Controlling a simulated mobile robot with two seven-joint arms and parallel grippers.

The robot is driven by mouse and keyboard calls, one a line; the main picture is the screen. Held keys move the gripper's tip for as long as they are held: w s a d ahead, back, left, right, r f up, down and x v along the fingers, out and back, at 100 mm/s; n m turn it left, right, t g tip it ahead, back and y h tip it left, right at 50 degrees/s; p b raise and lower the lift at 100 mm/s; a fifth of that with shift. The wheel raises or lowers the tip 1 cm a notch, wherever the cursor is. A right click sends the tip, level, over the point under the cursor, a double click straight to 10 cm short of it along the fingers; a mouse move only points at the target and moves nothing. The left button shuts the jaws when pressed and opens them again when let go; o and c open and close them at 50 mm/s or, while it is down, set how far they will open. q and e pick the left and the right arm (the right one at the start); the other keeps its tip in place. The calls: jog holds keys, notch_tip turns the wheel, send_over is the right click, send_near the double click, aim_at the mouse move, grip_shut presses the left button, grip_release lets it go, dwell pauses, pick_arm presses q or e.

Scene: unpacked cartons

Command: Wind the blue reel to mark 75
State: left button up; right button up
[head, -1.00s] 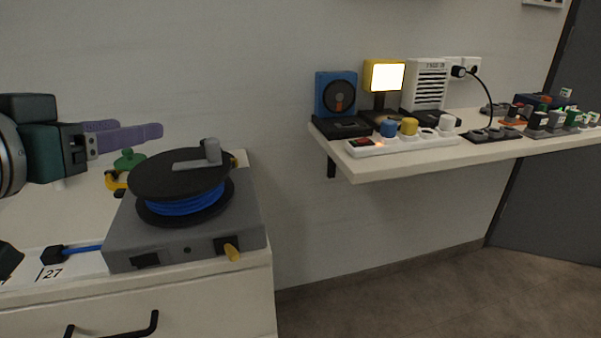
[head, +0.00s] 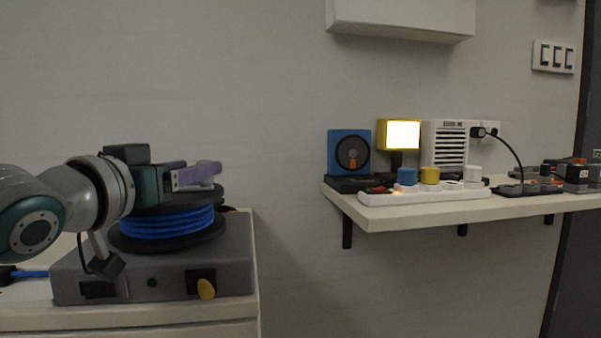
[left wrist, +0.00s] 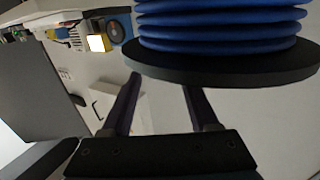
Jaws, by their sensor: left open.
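The blue reel (head: 166,224), blue cable between black discs, sits on a grey base box (head: 150,266) on a white cabinet at the left. In the left wrist view its blue coils (left wrist: 220,22) and lower disc fill the upper right. My left gripper (head: 205,174), with purple fingers, is at the height of the reel's top disc and hides much of it. Its fingers (left wrist: 163,87) are apart, with nothing seen between them. I cannot clearly tell the crank handle from the fingers. A blue cable end (head: 30,273) runs left from the box. No mark number is readable.
A yellow knob (head: 206,289) juts from the box front. A wall shelf (head: 400,213) at the right carries a power strip (head: 425,195), a lit yellow lamp (head: 398,134), a blue device (head: 349,154) and a white heater-like unit (head: 447,143). Bare wall lies between cabinet and shelf.

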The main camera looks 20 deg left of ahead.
pick_arm(q)
jog(key=shift+w+a+b, duration=0.15)
jog(key=shift+w+b, duration=0.25)
jog(key=shift+w, duration=1.5)
jog(key=shift+c, duration=0.2)
grip_shut()
